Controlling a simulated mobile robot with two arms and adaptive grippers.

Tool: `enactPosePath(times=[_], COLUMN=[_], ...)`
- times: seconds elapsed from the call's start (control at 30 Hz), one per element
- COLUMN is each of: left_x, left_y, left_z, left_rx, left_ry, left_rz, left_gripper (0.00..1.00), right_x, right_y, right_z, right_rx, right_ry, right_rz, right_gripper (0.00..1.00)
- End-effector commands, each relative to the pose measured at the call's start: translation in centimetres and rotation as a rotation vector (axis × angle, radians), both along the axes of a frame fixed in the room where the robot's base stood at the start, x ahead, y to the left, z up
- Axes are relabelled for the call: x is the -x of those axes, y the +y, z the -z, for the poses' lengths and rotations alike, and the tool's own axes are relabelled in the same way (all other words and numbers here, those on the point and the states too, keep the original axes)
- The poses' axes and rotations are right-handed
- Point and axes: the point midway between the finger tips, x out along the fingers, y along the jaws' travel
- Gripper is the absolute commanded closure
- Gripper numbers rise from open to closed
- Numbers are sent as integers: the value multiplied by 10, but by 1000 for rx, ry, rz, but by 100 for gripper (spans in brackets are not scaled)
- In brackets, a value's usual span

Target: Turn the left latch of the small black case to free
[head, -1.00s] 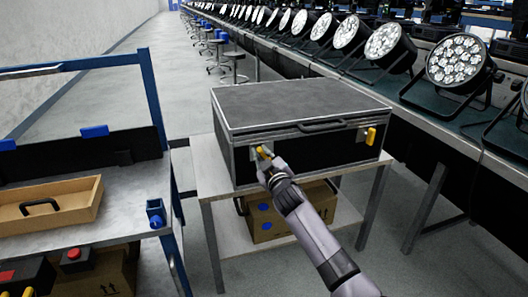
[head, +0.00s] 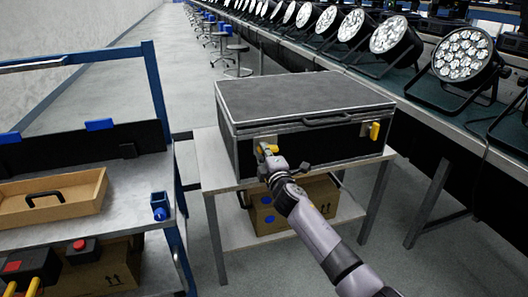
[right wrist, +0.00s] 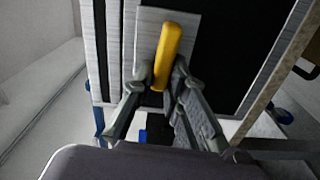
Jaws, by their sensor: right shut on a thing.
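The small black case (head: 300,104) with metal edges sits closed on a small table, its front facing me. Its right latch (head: 374,131) is yellow and stands upright. Its left latch is a yellow lever on a metal plate, partly hidden by my right gripper (head: 268,152) in the head view. In the right wrist view the left latch (right wrist: 168,50) runs up the picture, slightly tilted. The fingertips of my right gripper (right wrist: 168,82) are shut on its lower end. My left gripper is not in view.
The small table (head: 212,165) has a cardboard box (head: 310,200) on its lower shelf. A blue-framed workbench at left carries a wooden tray (head: 85,205). A long bench with several par cans (head: 463,53) runs along the right.

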Motion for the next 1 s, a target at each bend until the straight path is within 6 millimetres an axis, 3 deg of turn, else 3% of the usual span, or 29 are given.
enactPosePath(times=[0.77, 0.8, 1.0], left_x=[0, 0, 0], left_y=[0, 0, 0], left_z=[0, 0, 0], left_rx=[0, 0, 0], left_ry=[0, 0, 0], left_rz=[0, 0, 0], left_gripper=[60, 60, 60], right_x=[0, 0, 0], right_y=[0, 0, 0], right_z=[5, 5, 4], right_rx=[107, 107, 106], right_ry=[-32, -32, -31], right_rz=[0, 0, 0], right_gripper=[100, 86, 73])
